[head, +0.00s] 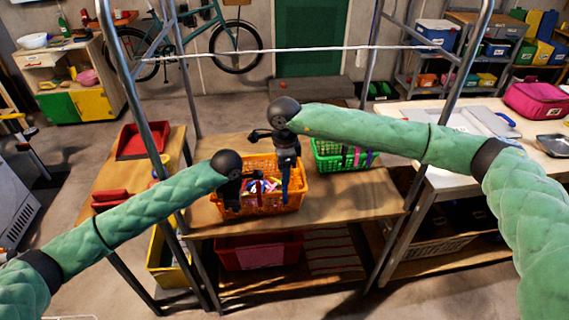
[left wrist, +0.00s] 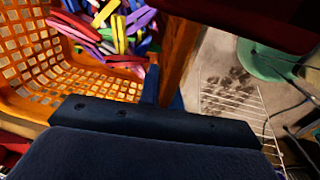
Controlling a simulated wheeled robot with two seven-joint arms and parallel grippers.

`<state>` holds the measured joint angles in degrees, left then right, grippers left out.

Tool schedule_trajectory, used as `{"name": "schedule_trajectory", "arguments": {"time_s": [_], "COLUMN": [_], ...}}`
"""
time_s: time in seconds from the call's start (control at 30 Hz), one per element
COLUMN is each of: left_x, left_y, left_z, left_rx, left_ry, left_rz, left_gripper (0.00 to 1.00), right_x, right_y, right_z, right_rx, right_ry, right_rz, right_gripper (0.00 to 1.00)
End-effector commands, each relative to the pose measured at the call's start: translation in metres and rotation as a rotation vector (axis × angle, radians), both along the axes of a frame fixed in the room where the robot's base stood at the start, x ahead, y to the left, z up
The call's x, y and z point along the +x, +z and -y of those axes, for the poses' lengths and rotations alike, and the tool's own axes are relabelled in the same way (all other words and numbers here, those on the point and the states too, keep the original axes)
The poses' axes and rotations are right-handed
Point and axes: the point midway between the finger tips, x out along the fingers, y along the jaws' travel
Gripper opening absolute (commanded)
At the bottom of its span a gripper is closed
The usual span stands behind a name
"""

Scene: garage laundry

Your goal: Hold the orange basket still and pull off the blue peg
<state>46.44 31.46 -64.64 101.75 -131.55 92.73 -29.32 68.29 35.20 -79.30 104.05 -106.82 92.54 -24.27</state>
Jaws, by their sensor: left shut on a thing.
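The orange basket (head: 262,206) stands on the wooden table, full of coloured pegs; its lattice wall (left wrist: 28,52) also shows in the left wrist view. My left gripper (head: 230,200) is shut on the basket's wall at its left side. My right gripper (head: 287,160) points down over the basket's right part. A blue upright piece, seemingly the blue peg (head: 285,185), shows just below its fingers. Whether the fingers hold it is too small to tell. In the left wrist view blue parts (left wrist: 151,86) show at the orange rim, partly hidden by my gripper.
A green basket (head: 333,155) with pegs stands right behind the orange one. A metal frame with uprights surrounds the wooden table (head: 345,205). A red bin (head: 258,252) sits on the lower shelf. The table is clear to the right of the orange basket.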

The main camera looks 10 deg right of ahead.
Motion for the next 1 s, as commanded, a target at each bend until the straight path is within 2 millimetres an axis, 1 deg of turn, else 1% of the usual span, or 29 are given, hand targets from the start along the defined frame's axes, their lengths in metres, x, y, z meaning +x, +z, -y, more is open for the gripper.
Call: {"name": "schedule_trajectory", "arguments": {"time_s": [0.2,0.43,0.63,0.93,1.0], "left_x": [0.000,0.000,0.000,0.000,0.000], "left_y": [0.000,0.000,0.000,0.000,0.000], "left_z": [0.000,0.000,0.000,0.000,0.000], "left_rx": [0.000,0.000,0.000,0.000,0.000], "left_ry": [0.000,0.000,0.000,0.000,0.000], "left_rz": [0.000,0.000,0.000,0.000,0.000], "left_gripper": [0.00,0.00,0.00,0.00,0.00], "right_x": [-0.001,-0.001,-0.001,-0.001,-0.001], "right_y": [-0.022,-0.039,-0.045,-0.046,-0.046], "right_z": [0.000,0.000,0.000,0.000,0.000], "right_rx": [0.000,0.000,0.000,0.000,0.000], "right_ry": [-0.001,-0.001,0.000,0.000,0.000], "right_rz": [-0.001,-0.002,0.000,0.000,0.000], "right_gripper": [0.36,0.36,0.36,0.36,0.23]}}
